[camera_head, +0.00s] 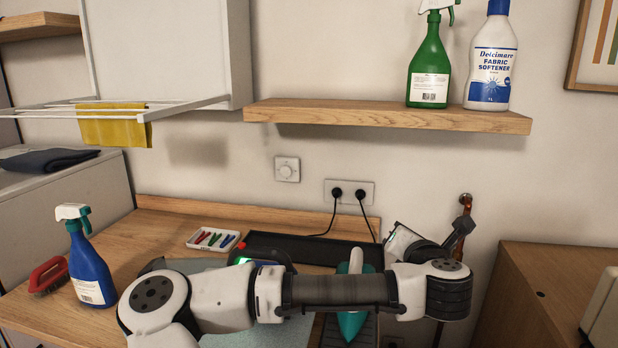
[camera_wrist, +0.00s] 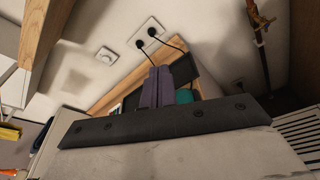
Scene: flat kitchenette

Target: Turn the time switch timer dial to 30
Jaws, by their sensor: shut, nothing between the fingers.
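The time switch timer (camera_head: 287,169) is a small square white plate with a round dial, fixed to the wall above the worktop. The dial's marks are too small to read. The timer also shows in the wrist view (camera_wrist: 106,55), at the upper left. My gripper (camera_wrist: 159,72) shows in the wrist view as two dark purple fingers side by side, shut and empty. The fingers are apart from the timer, which lies up and to the left of them in that view. In the head view my arm crosses low in front of the worktop.
A double socket (camera_head: 349,192) with two black plugs and cords sits right of the timer. A wooden shelf (camera_head: 390,115) with two bottles juts out above. A drying rack (camera_head: 120,108) with a yellow cloth juts out at upper left. A blue spray bottle (camera_head: 88,265) stands on the worktop.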

